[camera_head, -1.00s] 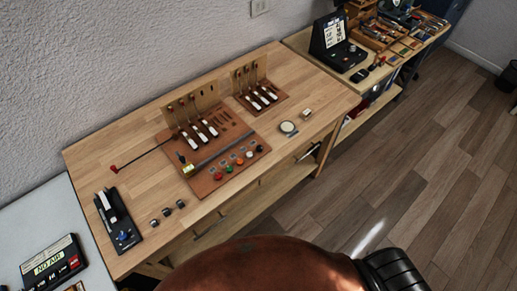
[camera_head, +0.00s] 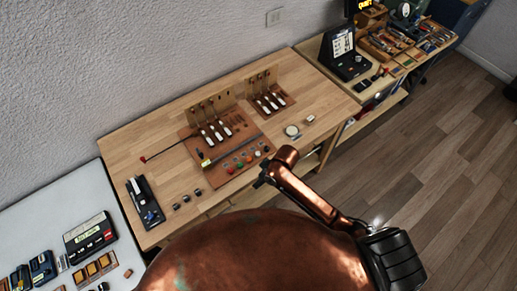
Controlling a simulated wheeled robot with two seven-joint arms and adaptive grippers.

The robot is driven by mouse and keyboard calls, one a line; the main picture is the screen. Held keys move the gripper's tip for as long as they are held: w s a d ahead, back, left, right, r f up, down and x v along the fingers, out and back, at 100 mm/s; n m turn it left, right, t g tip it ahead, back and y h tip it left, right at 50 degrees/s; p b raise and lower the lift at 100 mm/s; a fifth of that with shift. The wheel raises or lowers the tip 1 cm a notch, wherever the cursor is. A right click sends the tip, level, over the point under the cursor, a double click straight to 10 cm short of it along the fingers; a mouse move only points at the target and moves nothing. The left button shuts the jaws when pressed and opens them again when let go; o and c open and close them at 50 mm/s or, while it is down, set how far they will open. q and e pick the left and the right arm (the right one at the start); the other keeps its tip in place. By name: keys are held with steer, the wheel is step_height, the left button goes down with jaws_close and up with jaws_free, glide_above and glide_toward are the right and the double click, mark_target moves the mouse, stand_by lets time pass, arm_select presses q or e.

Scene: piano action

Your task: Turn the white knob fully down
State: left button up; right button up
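A brown wooden board (camera_head: 214,171) with piano-action parts lies on the light wood workbench. A row of several small coloured knobs runs along its front right edge. The white knob (camera_head: 257,153) seems to be near the right end of the row, but it is tiny and its turned position cannot be read. My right gripper (camera_head: 261,182) is a small dark shape at the end of a copper arm, in front of the board and below the knobs in the picture. It appears apart from them and its fingers are too small to read. My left gripper is not in view.
A smaller board with white keys (camera_head: 270,103), a round dial (camera_head: 292,131) and a black device (camera_head: 145,202) are on the bench (camera_head: 180,178). Several small dark knobs stand at its front left. A grey table (camera_head: 70,203) adjoins at left. Floor is clear at right.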

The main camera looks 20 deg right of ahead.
steer(key=w, duration=0.2)
steer(key=w+a+r+n, duration=0.1)
steer(key=w, duration=0.1)
steer(key=w+n+g+h, duration=0.1)
steer(key=w, duration=0.1)
steer(key=shift+a+r, duration=0.15)
steer(key=shift+a, duration=0.1)
step_height(320, 180, up, 6)
steer(key=g+h, duration=0.1)
steer(key=h, duration=0.1)
glide_above(258, 153)
steer(key=shift+d+f, duration=0.1)
steer(key=shift+f, duration=3.9)
steer(key=shift+c, duration=0.6)
jaws_close()
